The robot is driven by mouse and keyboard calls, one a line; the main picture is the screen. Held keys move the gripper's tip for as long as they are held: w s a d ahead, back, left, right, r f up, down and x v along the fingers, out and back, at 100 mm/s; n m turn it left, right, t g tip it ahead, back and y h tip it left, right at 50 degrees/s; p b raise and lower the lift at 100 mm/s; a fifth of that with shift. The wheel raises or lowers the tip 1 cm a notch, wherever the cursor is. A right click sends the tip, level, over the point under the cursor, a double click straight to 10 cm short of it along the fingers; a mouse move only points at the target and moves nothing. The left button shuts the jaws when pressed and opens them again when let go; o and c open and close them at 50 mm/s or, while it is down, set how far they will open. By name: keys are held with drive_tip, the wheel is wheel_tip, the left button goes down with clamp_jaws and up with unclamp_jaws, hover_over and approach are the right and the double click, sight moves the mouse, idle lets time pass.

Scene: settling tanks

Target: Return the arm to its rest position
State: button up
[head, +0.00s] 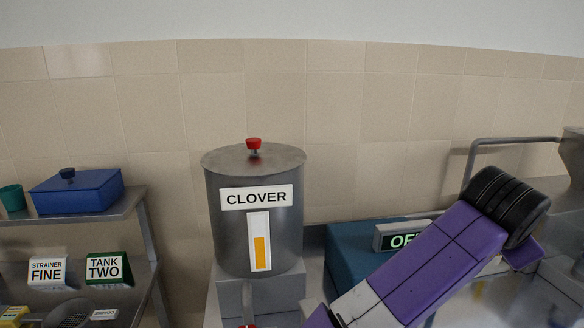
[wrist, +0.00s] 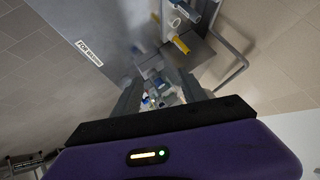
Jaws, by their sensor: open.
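My purple arm (head: 425,262) with a black joint reaches up from the bottom of the head view toward the right. My gripper (wrist: 158,98) shows in the wrist view, with its two grey fingers apart and nothing visible held between them. It does not clearly show in the head view. The wrist view is tilted, and beyond the fingers are several small blue, white and yellow items, too small to name.
A grey tank labelled CLOVER (head: 253,235) with a red-knobbed lid stands left of my arm. A teal box (head: 352,250) with a lit sign (head: 402,236) is partly behind my arm. A shelf (head: 105,215) holds a blue box (head: 78,191). A metal rail (wrist: 240,62) curves beyond the gripper.

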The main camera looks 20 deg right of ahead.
wheel_tip(320, 180, up, 10)
drive_tip(key=w+d+n+t+h, duration=0.2)
drive_tip(key=n+h, duration=0.1)
drive_tip(key=h, duration=0.3)
drive_tip(key=w+a+r+n+t+h, duration=0.3)
drive_tip(key=a+r+n+t, duration=0.2)
drive_tip(key=t, duration=0.1)
drive_tip(key=w+a+f+n+t+y, duration=0.1)
drive_tip(key=a+f+n+t+y, duration=0.2)
drive_tip(key=a+n+t+y, duration=0.35)
drive_tip(key=w+a+f+n+t+y, duration=0.1)
drive_tip(key=a+f+n+t+y, duration=0.35)
drive_tip(key=a+n, duration=0.4)
drive_tip(key=s+a+f+n+y, duration=0.2)
drive_tip(key=s+a+f+y, duration=0.65)
drive_tip(key=a+f, duration=0.45)
drive_tip(key=s+a+f+m+g, duration=0.1)
drive_tip(key=s+a+f+g, duration=0.1)
drive_tip(key=s+f, duration=0.5)
drive_tip(key=s+a+f+m+g, duration=0.2)
drive_tip(key=s+f+g, duration=0.2)
drive_tip(key=s+f, duration=0.4)
drive_tip(key=s, duration=0.5)
drive_tip(key=shift+s+a+g, duration=0.3)
drive_tip(key=shift+g, duration=0.1)
